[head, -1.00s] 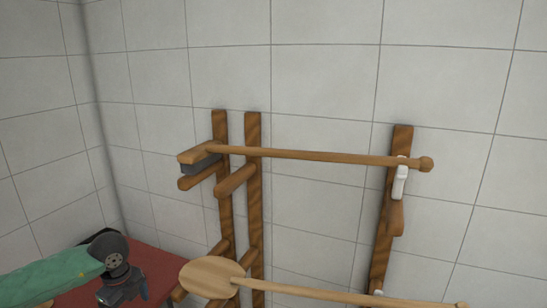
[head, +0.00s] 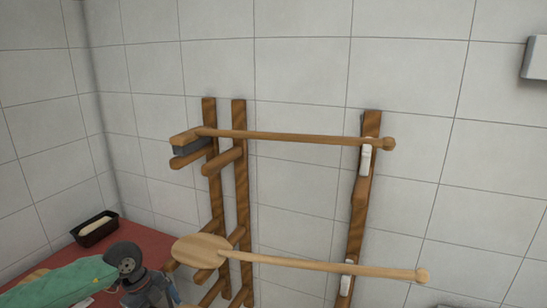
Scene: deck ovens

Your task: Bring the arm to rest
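My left arm (head: 75,280), in a green covering with a dark grey joint, comes in at the lower left of the head view. My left gripper (head: 165,298) is only partly visible at the bottom edge, below the joint and left of the wooden rack. Its fingertips are cut off or too unclear to show whether it is open or shut. I see nothing clearly held in it. My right gripper is not in view.
A wooden wall rack (head: 240,190) holds an upper peel (head: 290,138) and a lower, round-bladed peel (head: 200,249), handles pointing right. A black pan (head: 96,229) with pale contents stands on a red surface (head: 60,262). A grey-white box (head: 535,58) is at the upper right.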

